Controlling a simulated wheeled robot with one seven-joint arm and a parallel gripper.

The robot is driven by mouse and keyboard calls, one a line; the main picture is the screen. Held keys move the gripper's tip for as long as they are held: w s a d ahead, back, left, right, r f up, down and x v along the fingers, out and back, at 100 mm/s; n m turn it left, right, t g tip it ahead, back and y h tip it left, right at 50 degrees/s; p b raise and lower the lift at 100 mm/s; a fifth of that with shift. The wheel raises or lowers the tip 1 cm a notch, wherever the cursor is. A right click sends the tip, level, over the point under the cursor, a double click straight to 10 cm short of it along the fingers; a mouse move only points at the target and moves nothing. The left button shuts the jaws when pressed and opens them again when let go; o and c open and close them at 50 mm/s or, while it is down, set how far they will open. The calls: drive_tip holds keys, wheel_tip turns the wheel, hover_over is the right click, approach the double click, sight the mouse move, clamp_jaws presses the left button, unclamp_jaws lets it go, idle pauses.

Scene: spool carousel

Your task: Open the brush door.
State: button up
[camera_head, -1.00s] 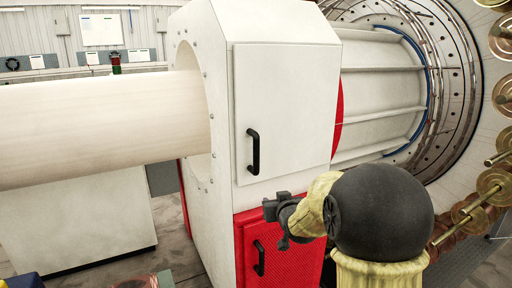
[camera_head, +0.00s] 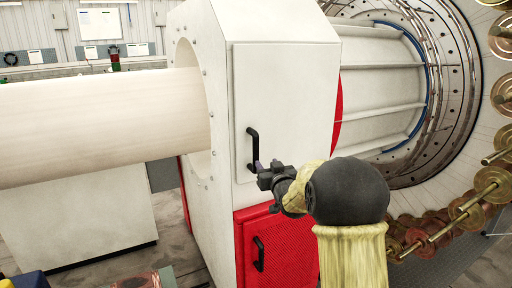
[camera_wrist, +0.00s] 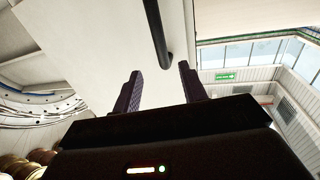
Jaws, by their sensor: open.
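The brush door is most likely the white panel (camera_head: 290,95) on the front of the white housing, and it looks shut. It has a black vertical handle (camera_head: 253,150) near its lower left edge. My gripper (camera_head: 258,167) is just in front of the handle's lower end, partly overlapping it in the head view. In the wrist view, the two fingers of my gripper (camera_wrist: 160,85) stand apart with nothing between them. The handle (camera_wrist: 156,30) shows beyond the fingertips, roughly between them, and its end lies near the right finger. I cannot tell whether a finger touches it.
Below the white panel is a red mesh panel (camera_head: 285,245) with its own black handle (camera_head: 259,254). A thick pale cylinder (camera_head: 100,125) enters the housing from the left. A large ring carousel with copper-coloured spools (camera_head: 492,182) stands at the right.

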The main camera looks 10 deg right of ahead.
sight(257, 150)
drive_tip(key=w+p, duration=0.2)
drive_tip(key=w, duration=0.2)
drive_tip(key=w+a+p, duration=0.1)
drive_tip(key=w+p, duration=0.1)
drive_tip(key=w, duration=0.3)
drive_tip(key=w+p, duration=0.2)
drive_tip(key=w, duration=0.3)
drive_tip(key=shift+a, duration=0.35)
drive_tip(key=shift+c, duration=0.4)
clamp_jaws()
